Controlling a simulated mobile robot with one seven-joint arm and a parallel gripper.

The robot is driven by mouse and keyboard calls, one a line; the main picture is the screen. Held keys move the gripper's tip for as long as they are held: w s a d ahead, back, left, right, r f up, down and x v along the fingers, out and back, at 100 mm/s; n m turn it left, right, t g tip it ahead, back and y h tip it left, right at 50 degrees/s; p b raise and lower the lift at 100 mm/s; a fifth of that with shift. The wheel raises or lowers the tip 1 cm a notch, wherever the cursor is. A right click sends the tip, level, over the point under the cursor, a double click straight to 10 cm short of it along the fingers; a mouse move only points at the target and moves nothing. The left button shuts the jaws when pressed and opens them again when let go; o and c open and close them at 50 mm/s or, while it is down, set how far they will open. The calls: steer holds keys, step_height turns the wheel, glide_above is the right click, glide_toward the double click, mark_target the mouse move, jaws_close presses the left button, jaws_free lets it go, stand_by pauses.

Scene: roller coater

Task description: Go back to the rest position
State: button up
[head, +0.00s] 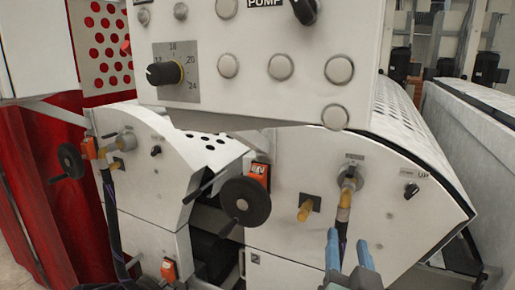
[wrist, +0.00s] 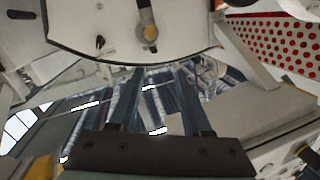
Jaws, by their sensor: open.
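My gripper (head: 348,243) shows at the lower edge of the head view, right of centre, with two blue fingers pointing up. I cannot tell how far the fingers are from the hose. In the wrist view the gripper (wrist: 158,75) has two dark fingers apart, with the machine's white panel (wrist: 95,25) above them.
A control panel (head: 205,100) with knobs and buttons hangs across the top. A black handwheel (head: 245,202) juts out left of the gripper, and a smaller handwheel (head: 70,161) is farther left. A white housing (head: 470,125) stands at right.

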steer(key=a+r+n+y, duration=0.2)
steer(key=a+r+n, duration=0.1)
steer(key=a, duration=0.4)
steer(key=a+r+n+y, duration=0.2)
steer(key=a+r+n, duration=0.15)
steer(key=a, duration=0.45)
steer(key=s+r+t, duration=0.5)
steer(key=s+r, duration=0.1)
steer(key=r, duration=0.6)
steer(key=s+d+r+t, duration=0.1)
steer(key=s+r+t, duration=0.4)
steer(key=r, duration=0.7)
steer(key=shift+s, duration=0.65)
steer(key=shift+d, duration=0.15)
